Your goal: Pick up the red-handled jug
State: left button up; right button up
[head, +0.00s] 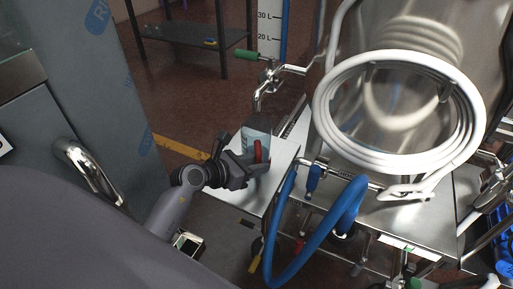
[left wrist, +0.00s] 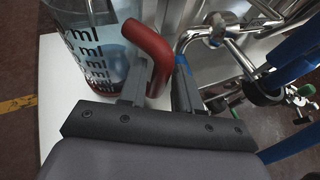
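The jug (head: 257,136) is clear with black volume marks and stands upright on the left end of a steel platform, under a bent metal spout. Its red handle (head: 258,151) faces my left gripper (head: 252,168). In the left wrist view the clear jug body (left wrist: 90,45) is at upper left, and the red handle (left wrist: 158,50) curves down between the two fingers of my left gripper (left wrist: 160,85). The fingers are apart, with a gap between the handle and the right finger. Contact with the left finger cannot be told. My right gripper is not in view.
A large steel tank with a coiled white hose (head: 400,62) stands to the right. A blue hose (head: 318,245) loops in front of the platform (head: 220,196). A green-handled valve (head: 247,55) is above the jug. A cabinet with a metal handle (head: 88,172) is at left.

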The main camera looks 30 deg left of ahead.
pick_arm(q)
jog(key=shift+w+d+f, duration=0.25)
jog(key=shift+w, duration=0.25)
grip_shut()
jog(key=shift+r, duration=0.1)
